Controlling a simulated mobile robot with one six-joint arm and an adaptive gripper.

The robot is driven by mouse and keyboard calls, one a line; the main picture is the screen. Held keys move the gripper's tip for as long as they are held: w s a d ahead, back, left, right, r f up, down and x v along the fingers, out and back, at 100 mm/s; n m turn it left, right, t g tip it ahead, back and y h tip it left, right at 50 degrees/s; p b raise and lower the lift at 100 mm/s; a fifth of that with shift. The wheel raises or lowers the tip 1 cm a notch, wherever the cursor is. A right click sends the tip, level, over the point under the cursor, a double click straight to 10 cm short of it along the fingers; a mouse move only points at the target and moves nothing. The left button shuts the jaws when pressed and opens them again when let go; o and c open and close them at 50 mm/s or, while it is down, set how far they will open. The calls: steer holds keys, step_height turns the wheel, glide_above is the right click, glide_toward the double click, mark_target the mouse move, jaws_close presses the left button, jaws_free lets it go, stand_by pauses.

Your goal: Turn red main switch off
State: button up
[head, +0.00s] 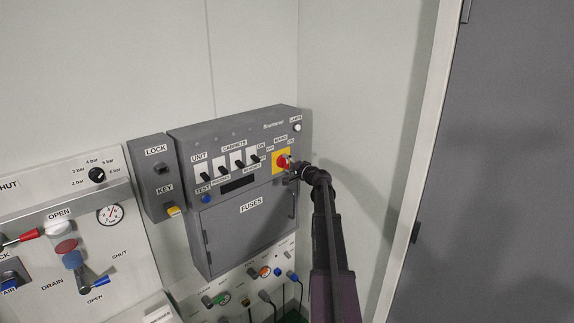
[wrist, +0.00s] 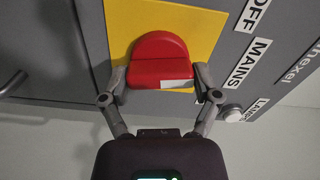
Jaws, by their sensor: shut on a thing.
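The red main switch (head: 281,161) is a round-backed red knob on a yellow plate (head: 275,168) at the right end of the grey Brannhexel-type panel. It shows large in the wrist view (wrist: 158,55), with a white mark on its near edge, right of centre. My gripper (wrist: 160,84) has one finger on each side of the knob, shut on it. In the head view my gripper (head: 293,166) reaches the switch from the right and hides part of it. OFF (wrist: 256,14) and MAINS (wrist: 249,62) labels are beside the yellow plate in the wrist view.
Several black cabinet switches (head: 238,164) stand left of the main switch. A lamp button (head: 297,128) is at the upper right. The fuse door (head: 250,220) is shut below. A lock box (head: 158,178) and a valve panel (head: 75,240) are farther left. The right wall is bare.

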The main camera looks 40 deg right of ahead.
steer(key=n, duration=0.6)
steer(key=shift+n, duration=0.4)
steer(key=o, duration=1)
steer(key=shift+w, duration=0.1)
steer(key=shift+c, duration=0.2)
steer(key=s, duration=1.2)
steer(key=shift+d, duration=0.4)
steer(key=shift+a, duration=0.1)
